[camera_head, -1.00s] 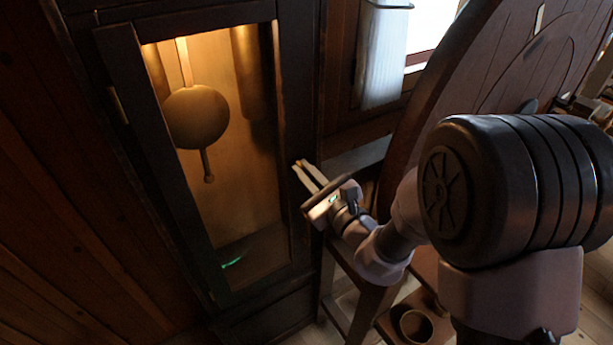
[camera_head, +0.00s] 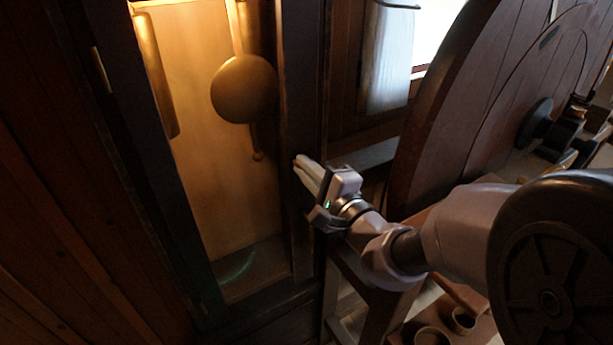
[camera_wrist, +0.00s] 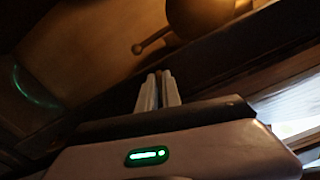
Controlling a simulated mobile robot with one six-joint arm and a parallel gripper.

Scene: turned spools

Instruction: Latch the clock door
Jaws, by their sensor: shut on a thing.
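The clock door (camera_head: 294,110) is a tall dark wooden frame with a lit, gold-coloured interior behind it. It appears flush with the clock case, though its edge is hard to judge. My gripper (camera_head: 300,164) is at the right stile of the door, with its two pale fingers close together. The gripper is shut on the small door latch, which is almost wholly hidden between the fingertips. In the wrist view the fingers (camera_wrist: 160,88) point at the dark door frame (camera_wrist: 205,62), and a small dark piece shows at their tips.
A round brass pendulum (camera_head: 245,89) hangs inside the clock. A large dark wooden wheel (camera_head: 440,110) stands close on the right, behind my arm. A pale cloth (camera_head: 388,58) hangs by the bright window. Small round cups (camera_head: 432,336) sit on a wooden surface below.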

